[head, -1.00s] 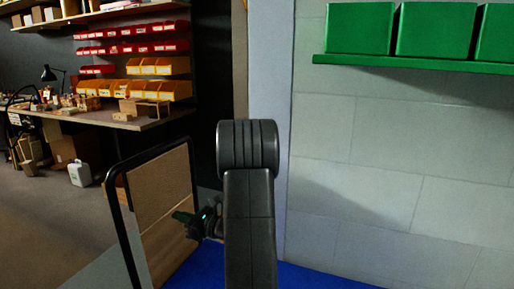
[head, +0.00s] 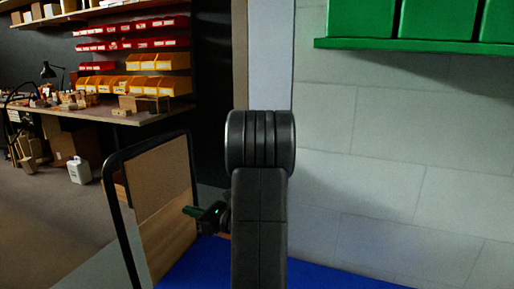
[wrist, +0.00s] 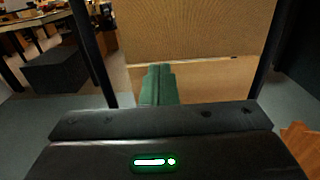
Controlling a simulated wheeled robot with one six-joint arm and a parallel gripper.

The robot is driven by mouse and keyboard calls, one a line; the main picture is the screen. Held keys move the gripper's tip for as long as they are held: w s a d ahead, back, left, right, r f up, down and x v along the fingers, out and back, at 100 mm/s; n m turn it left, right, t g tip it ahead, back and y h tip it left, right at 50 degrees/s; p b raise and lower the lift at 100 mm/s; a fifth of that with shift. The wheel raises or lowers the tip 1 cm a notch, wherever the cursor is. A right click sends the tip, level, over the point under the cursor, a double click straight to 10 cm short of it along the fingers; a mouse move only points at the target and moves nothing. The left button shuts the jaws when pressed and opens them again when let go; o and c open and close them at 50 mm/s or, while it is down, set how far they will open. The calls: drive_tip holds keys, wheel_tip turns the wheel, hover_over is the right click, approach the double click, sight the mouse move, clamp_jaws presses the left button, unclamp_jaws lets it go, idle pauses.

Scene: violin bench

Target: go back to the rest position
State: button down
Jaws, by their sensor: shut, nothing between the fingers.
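My gripper (head: 188,211) shows in the head view to the left of my dark arm, its green fingertips pointing left. Part of it is hidden behind my arm. In the wrist view the green fingers (wrist: 158,85) lie together, shut with nothing between them. They point toward a tan board in a black frame and appear apart from it, though the exact gap is hard to tell.
The black-framed board (head: 160,180) stands beside my gripper. A blue surface (head: 330,278) lies below my arm. Green bins (head: 440,18) sit on a green shelf at upper right. A workbench (head: 130,116) with red and yellow bins stands at back left, with open floor before it.

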drive_tip(key=p+v, duration=0.2)
drive_tip(key=v, duration=1.7)
drive_tip(key=shift+p, duration=0.3)
drive_tip(key=shift+s+a, duration=0.1)
